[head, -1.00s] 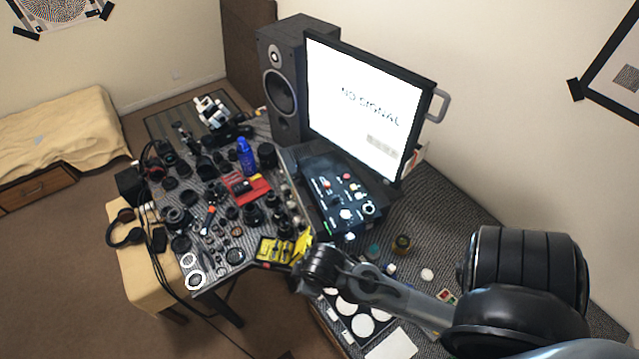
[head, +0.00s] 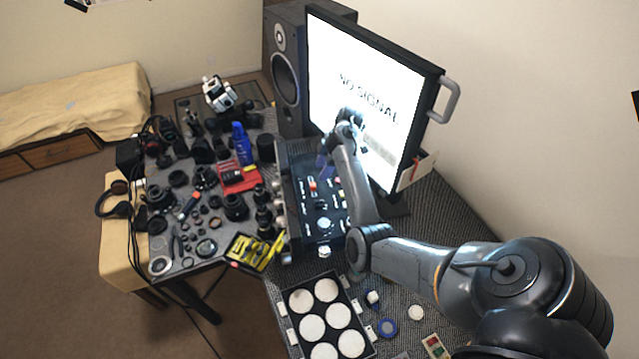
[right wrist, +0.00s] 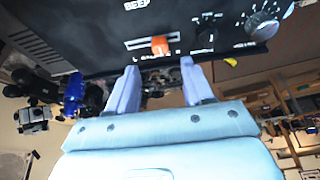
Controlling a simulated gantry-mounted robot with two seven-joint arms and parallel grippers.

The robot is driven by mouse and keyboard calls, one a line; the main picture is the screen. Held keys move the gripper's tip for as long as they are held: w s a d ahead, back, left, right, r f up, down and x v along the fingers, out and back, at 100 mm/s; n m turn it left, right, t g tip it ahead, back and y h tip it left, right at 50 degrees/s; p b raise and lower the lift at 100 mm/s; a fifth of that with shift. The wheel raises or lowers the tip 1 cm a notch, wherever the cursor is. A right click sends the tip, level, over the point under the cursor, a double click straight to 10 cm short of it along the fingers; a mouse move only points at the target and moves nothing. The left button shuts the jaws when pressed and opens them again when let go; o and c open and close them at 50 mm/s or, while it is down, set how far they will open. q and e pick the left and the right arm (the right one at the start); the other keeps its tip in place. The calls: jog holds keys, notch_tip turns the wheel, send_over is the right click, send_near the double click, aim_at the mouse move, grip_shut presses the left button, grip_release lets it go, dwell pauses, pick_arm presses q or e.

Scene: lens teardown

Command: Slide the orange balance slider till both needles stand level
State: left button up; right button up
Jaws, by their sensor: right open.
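The orange balance slider (right wrist: 160,45) sits in a light slot on a black control panel (right wrist: 90,25) in the right wrist view. In the head view the slider (head: 313,184) shows small on the panel (head: 311,232) in front of the monitor. My right gripper (right wrist: 160,88) is open and empty, its two pale fingers apart, with the slider beyond the gap between them. In the head view the right gripper (head: 326,165) is over the panel's back part, close to the slider. I cannot make out the two needles. My left gripper is not in view.
The monitor (head: 365,85) reads "NO SIGNAL" and stands right behind the panel, close to my right wrist. A speaker (head: 287,70) is to its left. Lenses and tools crowd the left table. A tray of white discs (head: 283,307) lies in front.

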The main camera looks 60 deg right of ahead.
aim_at(313, 185)
jog(key=shift+x, duration=3.6)
jog(key=shift+a, duration=0.1)
grip_shut()
